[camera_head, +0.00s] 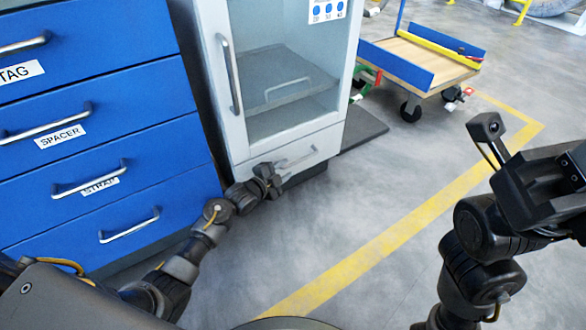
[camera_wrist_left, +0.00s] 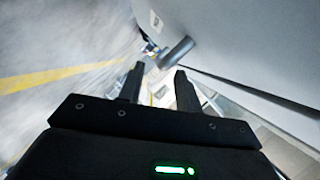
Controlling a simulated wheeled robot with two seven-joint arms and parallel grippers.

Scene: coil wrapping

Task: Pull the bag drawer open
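The grey cabinet's low drawer (camera_head: 320,149), below the glass door, looks shut. No label that I can read shows on it, so I cannot confirm it is the bag drawer. Its bar handle (camera_head: 300,158) is silver. My left gripper (camera_head: 272,179) is at the left end of this drawer, close to the handle. In the left wrist view its two fingers (camera_wrist_left: 159,82) stand apart with a gap between them. A grey rounded bar end (camera_wrist_left: 176,52) shows just beyond the fingertips; contact cannot be told. My right gripper (camera_head: 540,187) is at the right, its fingers not clear.
Blue drawers (camera_head: 90,115) labelled TAG, SPACER and STRAP stand at the left. The glass door (camera_head: 284,75) above the drawer is shut. A blue cart (camera_head: 420,62) stands behind right. Grey floor with a yellow line (camera_head: 385,243) is open in front.

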